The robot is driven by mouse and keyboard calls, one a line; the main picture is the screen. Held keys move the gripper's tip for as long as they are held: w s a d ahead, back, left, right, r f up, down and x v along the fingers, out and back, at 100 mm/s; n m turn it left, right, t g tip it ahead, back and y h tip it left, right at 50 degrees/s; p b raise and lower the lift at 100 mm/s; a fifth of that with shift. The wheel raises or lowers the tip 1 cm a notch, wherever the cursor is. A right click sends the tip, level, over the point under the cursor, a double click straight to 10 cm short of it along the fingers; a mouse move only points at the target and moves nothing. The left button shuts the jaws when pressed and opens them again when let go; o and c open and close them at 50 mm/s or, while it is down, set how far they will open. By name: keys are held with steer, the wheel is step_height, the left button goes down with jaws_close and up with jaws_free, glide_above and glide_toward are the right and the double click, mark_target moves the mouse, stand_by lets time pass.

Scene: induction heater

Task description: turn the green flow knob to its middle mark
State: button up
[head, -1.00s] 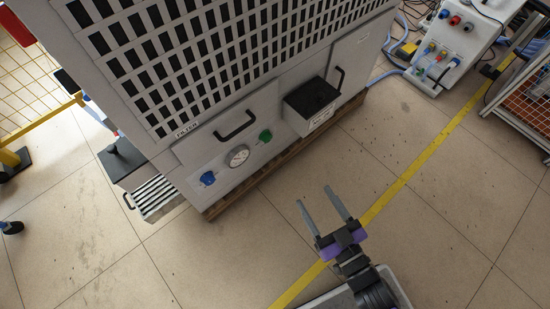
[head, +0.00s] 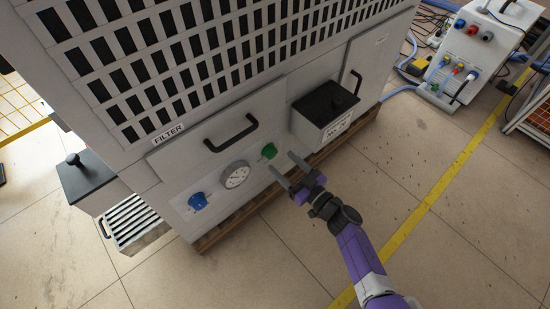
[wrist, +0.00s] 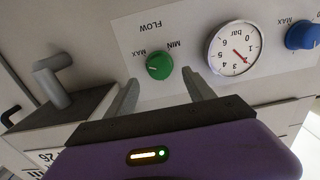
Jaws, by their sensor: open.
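The green flow knob (head: 269,151) is on the lower front panel of the big grey cabinet. In the wrist view the green knob (wrist: 159,66) sits under the word FLOW, with MIN and MAX printed beside it. A pale line on the knob faces left, toward the MAX side. My gripper (head: 283,163) is open and empty, its fingers pointing at the panel just below and right of the knob. In the wrist view my gripper (wrist: 162,88) has a finger on each side below the knob, apart from it as far as I can tell.
A pressure gauge (head: 235,174) and a blue knob (head: 198,201) are left of the green knob. A black-topped box (head: 325,104) juts out to its right, close to my gripper. A black handle (head: 232,134) is above. The floor in front is clear.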

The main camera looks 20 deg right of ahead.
mark_target(273, 155)
steer(key=shift+b+x, duration=0.85)
steer(key=shift+x, duration=1.5)
steer(key=c, duration=1.3)
